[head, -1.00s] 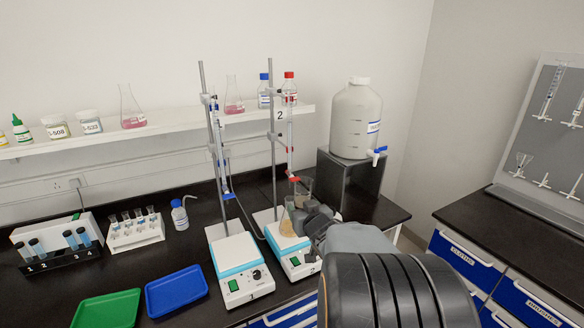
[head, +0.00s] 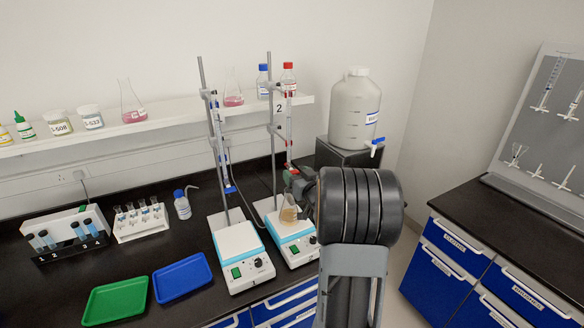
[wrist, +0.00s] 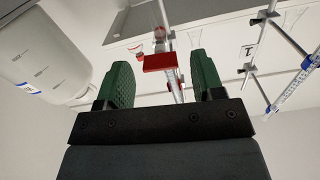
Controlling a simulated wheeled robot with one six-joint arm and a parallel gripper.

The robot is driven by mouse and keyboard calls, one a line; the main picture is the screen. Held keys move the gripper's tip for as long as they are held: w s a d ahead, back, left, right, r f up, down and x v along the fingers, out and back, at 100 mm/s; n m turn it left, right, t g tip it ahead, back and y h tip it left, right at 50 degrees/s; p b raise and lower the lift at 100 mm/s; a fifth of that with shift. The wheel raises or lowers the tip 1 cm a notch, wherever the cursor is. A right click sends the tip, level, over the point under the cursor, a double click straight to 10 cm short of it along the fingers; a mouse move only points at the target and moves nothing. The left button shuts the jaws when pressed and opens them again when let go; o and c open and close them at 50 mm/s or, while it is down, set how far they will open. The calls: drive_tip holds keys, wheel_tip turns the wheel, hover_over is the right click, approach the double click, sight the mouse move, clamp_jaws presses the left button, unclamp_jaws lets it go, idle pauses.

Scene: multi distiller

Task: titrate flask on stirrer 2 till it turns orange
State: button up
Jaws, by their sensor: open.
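Stirrer 2 (head: 296,251) is a white plate with a blue band, at the centre right of the head view. A flask (head: 289,214) with amber-tan liquid stands on it, partly covered by my arm. The burette (head: 289,125) marked 2 stands clamped above the flask. Its red stopcock (wrist: 160,62) shows in the wrist view between my two green fingers, with space on both sides. My gripper (wrist: 160,66) is open around the stopcock and holds nothing. In the head view, my gripper (head: 294,182) is at the burette's lower end, above the flask.
Stirrer 1 (head: 241,262) with its blue-tapped burette (head: 219,140) stands close on the left. A large white carboy (head: 356,112) on a black stand is behind to the right. Green (head: 114,302) and blue (head: 182,277) trays lie at the front left.

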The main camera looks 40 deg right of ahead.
sight(292, 169)
drive_tip(key=shift+w+d+p, duration=0.2)
drive_tip(key=shift+w+p, duration=0.15)
drive_tip(key=shift+w, duration=1.45)
drive_tip(key=shift+c, duration=0.4)
drive_tip(key=c, duration=0.9)
drive_tip(key=shift+o, duration=0.3)
drive_tip(key=shift+f+b, duration=0.2)
drive_tip(key=shift+b, duration=0.35)
drive_tip(key=shift+n+b, duration=0.6)
drive_tip(key=shift+b, duration=0.15)
drive_tip(key=shift+r, duration=0.2)
drive_tip(key=o, duration=0.9)
